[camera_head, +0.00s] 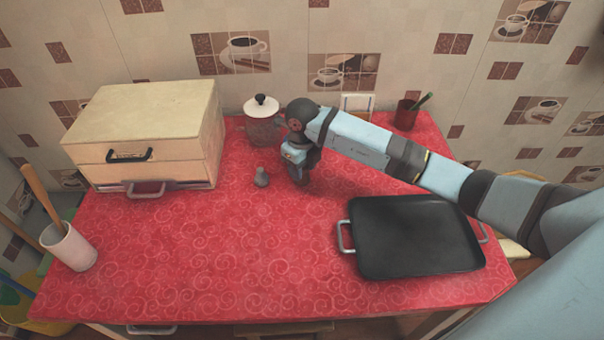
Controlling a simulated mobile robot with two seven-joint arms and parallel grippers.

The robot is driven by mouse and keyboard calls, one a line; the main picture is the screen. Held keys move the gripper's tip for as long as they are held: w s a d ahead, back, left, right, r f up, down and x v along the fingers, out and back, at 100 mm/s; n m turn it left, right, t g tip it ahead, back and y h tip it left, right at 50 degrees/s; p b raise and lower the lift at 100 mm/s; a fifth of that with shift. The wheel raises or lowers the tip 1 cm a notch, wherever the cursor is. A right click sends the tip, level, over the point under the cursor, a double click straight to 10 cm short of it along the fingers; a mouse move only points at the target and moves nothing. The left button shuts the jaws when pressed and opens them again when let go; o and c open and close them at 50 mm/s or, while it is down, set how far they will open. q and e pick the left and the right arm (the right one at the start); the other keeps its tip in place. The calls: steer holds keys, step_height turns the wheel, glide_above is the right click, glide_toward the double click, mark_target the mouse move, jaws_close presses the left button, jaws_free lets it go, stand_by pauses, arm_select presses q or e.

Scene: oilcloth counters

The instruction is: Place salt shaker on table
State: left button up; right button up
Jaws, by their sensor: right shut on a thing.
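A small grey shaker-like object (261,178) stands upright on the red patterned table (200,260), left of my right gripper. I cannot tell from its look whether it is the salt shaker. My right gripper (298,178) points down over the back middle of the table, at the end of the arm coming in from the right. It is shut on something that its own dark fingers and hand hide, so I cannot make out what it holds. A small gap shows between it and the grey object. My left gripper is not in view.
A cream drawer box (150,120) stands at the back left and a lidded jar (262,130) behind my gripper. A black pan (410,237) lies right, a white utensil cup (68,247) left, a dark red cup (405,116) back right. The front middle is clear.

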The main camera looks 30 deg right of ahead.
steer(key=shift+f, duration=1.35)
steer(key=shift+f, duration=0.1)
steer(key=o, duration=0.9)
steer(key=shift+o, duration=0.2)
step_height(320, 180, up, 12)
steer(key=shift+r+p, duration=0.15)
steer(key=shift+p, duration=0.15)
